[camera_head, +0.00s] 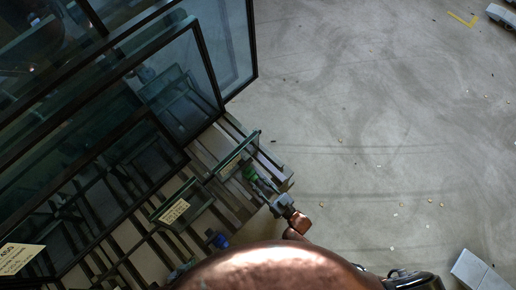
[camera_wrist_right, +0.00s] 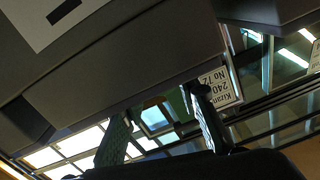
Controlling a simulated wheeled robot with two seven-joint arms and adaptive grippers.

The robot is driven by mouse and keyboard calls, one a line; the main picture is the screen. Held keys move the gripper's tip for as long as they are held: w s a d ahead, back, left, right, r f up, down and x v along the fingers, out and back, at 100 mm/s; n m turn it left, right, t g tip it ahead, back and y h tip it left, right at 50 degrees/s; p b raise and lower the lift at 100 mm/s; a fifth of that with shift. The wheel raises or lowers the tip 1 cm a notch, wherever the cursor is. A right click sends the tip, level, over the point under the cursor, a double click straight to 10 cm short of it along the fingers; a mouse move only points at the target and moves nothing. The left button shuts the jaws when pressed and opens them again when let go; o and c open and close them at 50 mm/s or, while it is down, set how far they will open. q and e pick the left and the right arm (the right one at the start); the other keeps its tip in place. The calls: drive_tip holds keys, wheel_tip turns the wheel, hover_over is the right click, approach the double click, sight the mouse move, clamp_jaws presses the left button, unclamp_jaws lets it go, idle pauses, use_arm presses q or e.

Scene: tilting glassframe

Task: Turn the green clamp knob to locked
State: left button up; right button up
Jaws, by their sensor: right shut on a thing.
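The green clamp knob (camera_head: 250,172) sits at the right end of the dark slatted rack in the head view. My right gripper (camera_head: 257,180) reaches it from the lower right, with its fingers at the knob and shut on it. The fingers hide part of the knob, and I cannot read its turn position. In the right wrist view the two fingers of my right gripper (camera_wrist_right: 160,130) stand apart on either side of the middle; the knob is not clear there. My left gripper is not in view.
Glass panes in dark frames (camera_head: 190,85) fill the upper left. A blue knob (camera_head: 220,240) sits lower on the rack. A pale label (camera_head: 175,211) is on the rack, and a printed label (camera_wrist_right: 218,88) shows in the wrist view. The concrete floor (camera_head: 390,130) at right is mostly clear.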

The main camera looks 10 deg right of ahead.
drive_tip(key=shift+m, duration=1)
drive_tip(key=o, duration=1.1)
drive_tip(key=v, duration=1.2)
